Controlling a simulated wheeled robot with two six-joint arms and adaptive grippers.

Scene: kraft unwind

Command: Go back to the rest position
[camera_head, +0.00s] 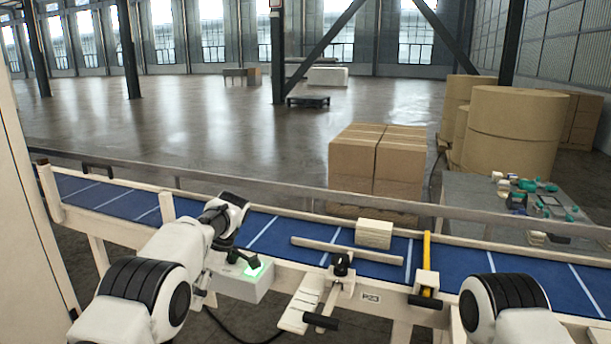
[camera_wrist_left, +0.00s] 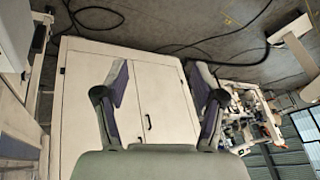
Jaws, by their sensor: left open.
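My left arm comes in from the left in the head view, and its gripper (camera_head: 236,252) is over the near edge of the blue conveyor, by a pale box with a green-lit top (camera_head: 246,277). The fingers are small and partly hidden there. In the left wrist view my left gripper (camera_wrist_left: 165,90) is open, its two fingers wide apart with nothing between them. Behind the fingers is a pale cabinet (camera_wrist_left: 150,130) with a dark handle. My right arm shows at the lower right of the head view; its gripper is not in the picture.
Cartons (camera_head: 377,160), kraft rolls (camera_head: 512,130) and a cluttered table (camera_head: 470,192) stand beyond.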

